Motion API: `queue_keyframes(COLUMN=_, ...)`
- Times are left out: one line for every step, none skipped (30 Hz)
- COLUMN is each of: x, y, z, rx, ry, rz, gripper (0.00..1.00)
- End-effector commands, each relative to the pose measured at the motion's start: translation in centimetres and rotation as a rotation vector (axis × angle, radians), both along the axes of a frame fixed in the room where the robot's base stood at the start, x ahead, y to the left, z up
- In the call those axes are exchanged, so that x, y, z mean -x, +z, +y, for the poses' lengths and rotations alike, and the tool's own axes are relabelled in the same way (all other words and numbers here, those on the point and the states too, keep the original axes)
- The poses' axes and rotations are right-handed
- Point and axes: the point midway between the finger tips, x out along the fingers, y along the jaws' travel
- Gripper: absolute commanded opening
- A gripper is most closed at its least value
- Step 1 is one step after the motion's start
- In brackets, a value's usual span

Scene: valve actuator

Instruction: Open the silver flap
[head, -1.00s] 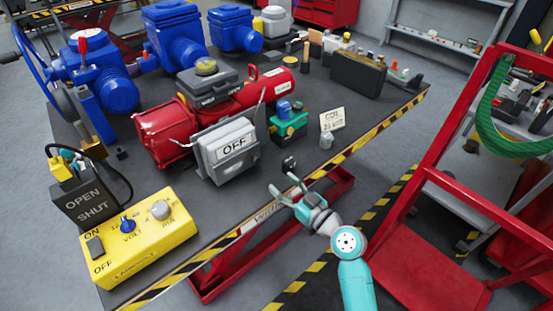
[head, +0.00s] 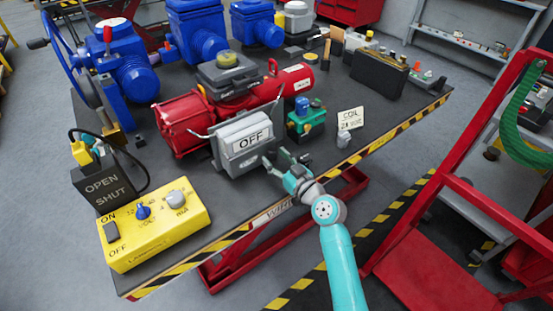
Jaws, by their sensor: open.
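The silver flap appears to be the grey metal cover (head: 228,157) of a box marked OFF, on the front of the red actuator (head: 182,122). It stands close to upright, and a thin lever sticks out on its left. My gripper (head: 279,160) is open at the lower right corner of the box, with its fingers pointing up and left. The fingers look empty. I cannot tell whether they touch the cover.
A green and blue device (head: 305,118) stands just right of the box, beside a COIL sign (head: 350,118). A yellow control box (head: 155,232) sits at the table's front left. Bare dark tabletop (head: 215,195) lies in front of the cover.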

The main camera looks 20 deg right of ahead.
Motion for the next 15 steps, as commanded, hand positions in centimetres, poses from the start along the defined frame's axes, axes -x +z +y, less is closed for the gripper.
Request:
queue_keyframes(x=-0.01, y=-0.01, z=0.01, rx=0.000, ry=0.000, rz=0.000, gripper=0.56)
queue_keyframes(x=-0.01, y=-0.01, z=0.01, rx=0.000, ry=0.000, rz=0.000, gripper=0.56)
queue_keyframes(x=0.00, y=-0.01, z=0.01, rx=0.000, ry=0.000, rz=0.000, gripper=0.56)
queue_keyframes(x=0.01, y=-0.01, z=0.01, rx=0.000, ry=0.000, rz=0.000, gripper=0.56)
queue_keyframes(x=0.01, y=-0.01, z=0.01, rx=0.000, ry=0.000, rz=0.000, gripper=0.56)
queue_keyframes(x=0.01, y=-0.01, z=0.01, rx=0.000, ry=0.000, rz=0.000, gripper=0.49)
queue_keyframes(x=0.02, y=-0.01, z=0.00, rx=0.000, ry=0.000, rz=0.000, gripper=0.41)
queue_keyframes(x=0.02, y=-0.01, z=0.00, rx=0.000, ry=0.000, rz=0.000, gripper=0.34)
queue_keyframes(x=0.02, y=-0.02, z=0.00, rx=-0.001, ry=0.000, rz=0.000, gripper=0.24)
queue_keyframes(x=0.02, y=-0.02, z=0.00, rx=-0.001, ry=0.000, rz=0.000, gripper=0.16)
queue_keyframes(x=0.02, y=-0.02, z=0.00, rx=-0.001, ry=0.000, rz=0.000, gripper=0.09)
queue_keyframes(x=0.03, y=-0.02, z=0.01, rx=-0.001, ry=0.000, rz=0.000, gripper=0.00)
queue_keyframes(x=0.03, y=-0.02, z=0.01, rx=-0.001, ry=0.000, rz=0.000, gripper=0.00)
queue_keyframes(x=0.03, y=-0.02, z=0.01, rx=-0.001, ry=0.000, rz=0.000, gripper=0.00)
queue_keyframes(x=0.03, y=-0.02, z=0.01, rx=-0.001, ry=0.000, rz=0.000, gripper=0.00)
